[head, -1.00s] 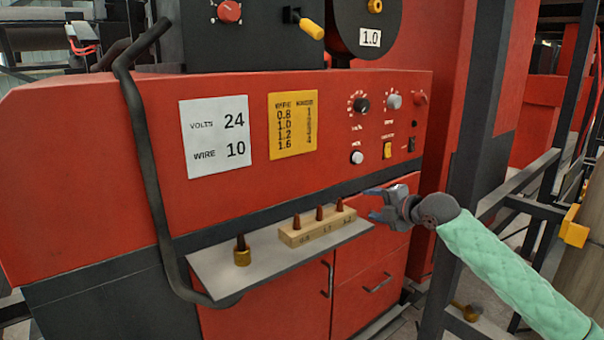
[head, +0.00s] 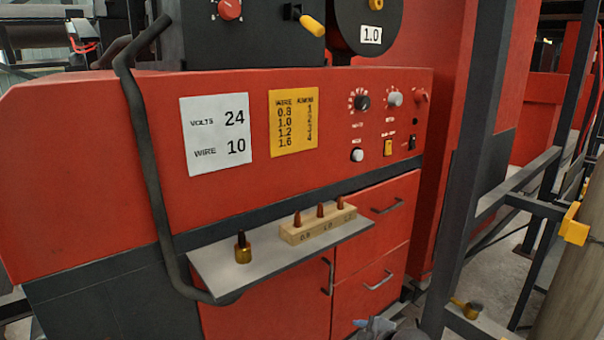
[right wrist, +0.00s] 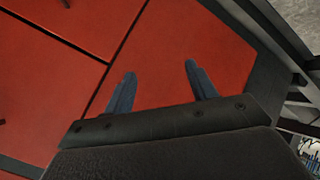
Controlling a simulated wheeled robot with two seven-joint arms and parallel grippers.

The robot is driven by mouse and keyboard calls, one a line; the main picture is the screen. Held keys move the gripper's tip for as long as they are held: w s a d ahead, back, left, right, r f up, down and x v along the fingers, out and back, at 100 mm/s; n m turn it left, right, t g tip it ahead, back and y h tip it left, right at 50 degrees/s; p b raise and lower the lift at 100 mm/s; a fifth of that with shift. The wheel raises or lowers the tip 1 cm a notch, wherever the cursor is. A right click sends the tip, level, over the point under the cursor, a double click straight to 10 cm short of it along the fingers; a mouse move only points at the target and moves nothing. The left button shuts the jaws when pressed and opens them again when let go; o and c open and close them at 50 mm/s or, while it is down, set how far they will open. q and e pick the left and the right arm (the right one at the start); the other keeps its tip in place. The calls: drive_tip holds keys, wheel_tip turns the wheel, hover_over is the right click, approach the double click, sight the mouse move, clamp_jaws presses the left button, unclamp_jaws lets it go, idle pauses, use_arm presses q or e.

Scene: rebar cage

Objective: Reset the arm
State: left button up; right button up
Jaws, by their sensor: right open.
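My right gripper (right wrist: 160,72) is open in the right wrist view. Its two dark blue fingers stand apart with nothing between them, in front of the red cabinet front (right wrist: 190,40). In the head view only a small part of my right gripper (head: 374,325) shows at the bottom edge, low in front of the drawers. The rest of the right arm is out of the head view. My left gripper is not in view.
A red welding machine (head: 100,160) fills the middle, with knobs and switches on its panel. Its grey shelf (head: 215,262) holds a wooden block (head: 310,232) with several tips and a brass piece (head: 243,252). Dark frame posts (head: 468,150) stand at the right.

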drive_tip(key=s+d+f+m+g+h, duration=0.25)
drive_tip(key=s+f+m, duration=0.25)
drive_tip(key=s, duration=0.6)
drive_tip(key=s+d+f+m+g+h, duration=0.1)
drive_tip(key=s+d+f+m, duration=0.25)
drive_tip(key=s, duration=0.65)
drive_tip(key=s+d+f+m+g+h, duration=0.2)
drive_tip(key=s+f+m, duration=0.4)
drive_tip(key=s, duration=0.5)
drive_tip(key=s+a+f+g+y, duration=0.1)
drive_tip(key=s+a+f, duration=0.1)
drive_tip(key=a, duration=0.5)
drive_tip(key=shift+s+a+f+n+y, duration=0.15)
drive_tip(key=shift+s+n+y, duration=0.2)
drive_tip(key=shift+s+n, duration=0.15)
drive_tip(key=shift+g, duration=0.25)
